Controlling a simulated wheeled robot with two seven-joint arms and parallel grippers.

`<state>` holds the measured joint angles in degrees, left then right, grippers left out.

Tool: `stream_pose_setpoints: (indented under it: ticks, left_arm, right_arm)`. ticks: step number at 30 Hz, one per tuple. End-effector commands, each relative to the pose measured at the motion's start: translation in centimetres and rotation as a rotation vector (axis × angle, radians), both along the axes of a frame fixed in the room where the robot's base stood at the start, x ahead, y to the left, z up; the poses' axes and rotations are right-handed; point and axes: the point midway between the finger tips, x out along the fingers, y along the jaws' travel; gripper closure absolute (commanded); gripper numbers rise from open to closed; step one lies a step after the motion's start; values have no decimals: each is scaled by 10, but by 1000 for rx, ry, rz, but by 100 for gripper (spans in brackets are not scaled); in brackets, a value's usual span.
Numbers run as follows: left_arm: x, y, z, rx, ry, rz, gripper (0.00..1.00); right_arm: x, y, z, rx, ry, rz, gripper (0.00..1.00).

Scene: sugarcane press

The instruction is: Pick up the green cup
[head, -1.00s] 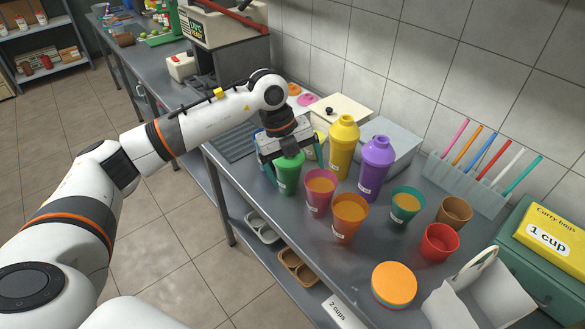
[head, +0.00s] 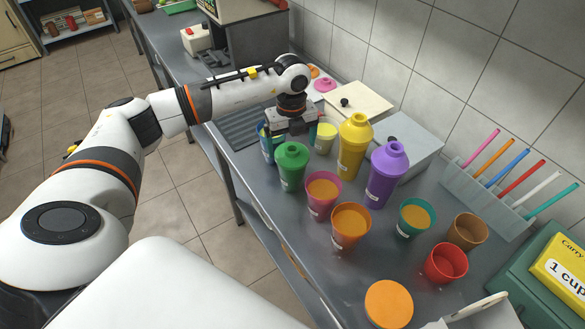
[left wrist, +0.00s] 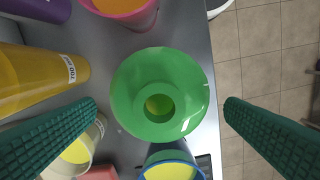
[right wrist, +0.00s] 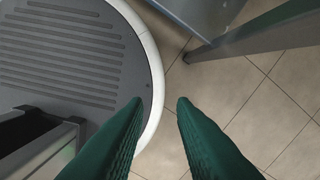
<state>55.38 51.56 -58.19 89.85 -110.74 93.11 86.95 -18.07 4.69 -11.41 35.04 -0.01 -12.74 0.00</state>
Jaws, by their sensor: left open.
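The green cup (head: 292,165) stands upright on the steel counter, with a domed green lid. In the left wrist view the green cup (left wrist: 122,82) is seen from above, its round opening near the middle, between and ahead of my fingers. My left gripper (head: 290,130) is open and empty, just behind and above the cup in the head view; its fingers (left wrist: 160,112) touch nothing that I can see. My right gripper (right wrist: 161,100) is in the right wrist view only, with a gap between its fingertips and nothing held.
A blue cup (head: 266,145), yellow cup (head: 325,137), pink cup (head: 320,202) and orange cup (head: 348,232) stand close around. Tall yellow (head: 352,150) and purple (head: 384,180) shakers are to the right. The counter's front edge is close on the left. A straw holder (head: 485,195) stands by the wall.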

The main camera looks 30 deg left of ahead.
Motion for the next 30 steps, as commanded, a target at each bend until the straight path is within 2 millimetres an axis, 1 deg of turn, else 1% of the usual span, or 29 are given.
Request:
stream_pose_setpoints:
  ticks: [2,6,7,9,12,19,30]
  left_arm:
    - [-1,-1,-6,1,4,-1,7]
    - [-2,-2,-26,1,5,-1,7]
    - [-1,-2,-32,1,5,-1,7]
    - [-1,-2,-42,0,3,0,7]
    - [-1,-2,-49,0,1,0,7]
    - [0,-2,-51,0,0,-1,7]
    - [0,-2,-51,0,0,-1,67]
  right_arm:
    - [9,1,7,2,-13,0,76]
    - [25,2,20,4,-37,1,76]
    - [26,3,21,5,-40,1,76]
    - [26,3,22,6,-41,1,76]
    - [24,4,23,7,-37,0,76]
    - [17,5,21,8,-27,1,76]
    - [15,5,21,7,-23,0,76]
